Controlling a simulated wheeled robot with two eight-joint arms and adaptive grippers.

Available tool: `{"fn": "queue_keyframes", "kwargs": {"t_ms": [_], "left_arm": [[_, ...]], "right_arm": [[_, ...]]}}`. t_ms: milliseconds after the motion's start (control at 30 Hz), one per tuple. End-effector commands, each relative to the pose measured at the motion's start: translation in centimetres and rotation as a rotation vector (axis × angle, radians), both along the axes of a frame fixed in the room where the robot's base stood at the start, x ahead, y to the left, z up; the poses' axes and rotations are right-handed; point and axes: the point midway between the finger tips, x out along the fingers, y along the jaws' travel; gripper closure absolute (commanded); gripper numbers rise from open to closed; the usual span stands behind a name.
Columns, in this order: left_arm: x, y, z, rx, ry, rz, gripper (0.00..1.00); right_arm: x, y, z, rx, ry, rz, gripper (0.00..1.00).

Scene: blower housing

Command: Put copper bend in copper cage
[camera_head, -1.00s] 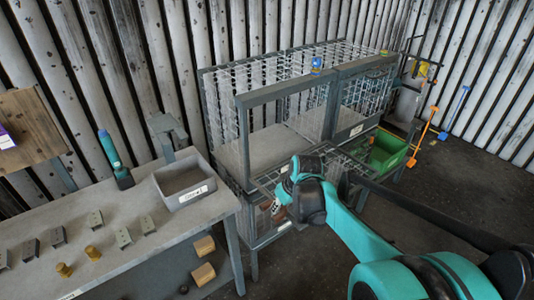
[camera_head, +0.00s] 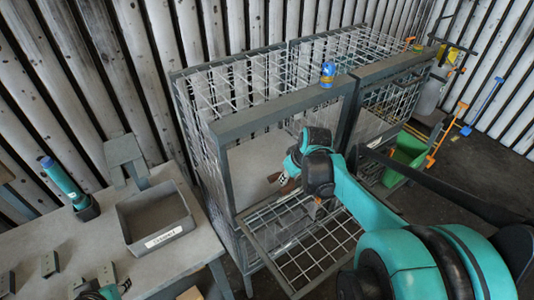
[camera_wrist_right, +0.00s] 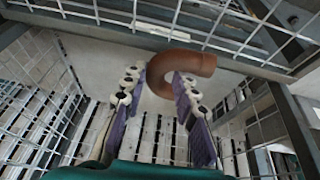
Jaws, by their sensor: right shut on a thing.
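The copper bend (camera_wrist_right: 158,70) is a brown curved pipe, held between the fingers of my right gripper (camera_wrist_right: 160,85) in the right wrist view. In the head view the bend (camera_head: 288,185) shows as a small brown piece beside the right gripper (camera_head: 294,172), at the front opening of the left bay of the mesh cage (camera_head: 282,122). The bay's mesh door (camera_head: 305,243) is folded down in front, below the gripper. In the wrist view, mesh walls surround the gripper. A teal and black part, seemingly my left gripper (camera_head: 103,286), shows at the bottom left edge; its jaws are unclear.
A grey bin (camera_head: 157,222) and a teal tool (camera_head: 64,182) stand on the workbench at left. A blue item (camera_head: 327,74) sits on the cage's top beam. The left bay's floor looks bare.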

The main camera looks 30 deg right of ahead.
Motion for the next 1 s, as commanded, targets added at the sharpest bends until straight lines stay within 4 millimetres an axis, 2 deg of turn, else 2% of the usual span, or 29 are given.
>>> {"fn": "queue_keyframes", "kwargs": {"t_ms": [167,400,600,833,1000], "left_arm": [[-0.1,0.0,-0.9,0.000,0.001,0.000,0.67],[-0.1,0.0,-3.5,0.000,0.001,0.000,0.67],[-0.1,0.0,-4.8,0.000,0.001,0.000,0.67],[-0.1,0.0,-5.3,0.000,0.000,0.000,0.67],[-0.1,0.1,-6.9,0.000,0.001,0.000,0.67]], "right_arm": [[1.5,0.2,-1.2,0.000,0.000,0.003,1.00],[7.2,0.8,-4.9,0.000,-0.001,0.003,1.00],[10.7,1.1,-6.8,0.000,0.000,0.002,1.00],[11.6,1.2,-7.9,0.000,0.000,0.000,1.00],[11.5,1.2,-10.6,0.000,0.000,0.000,1.00]]}}
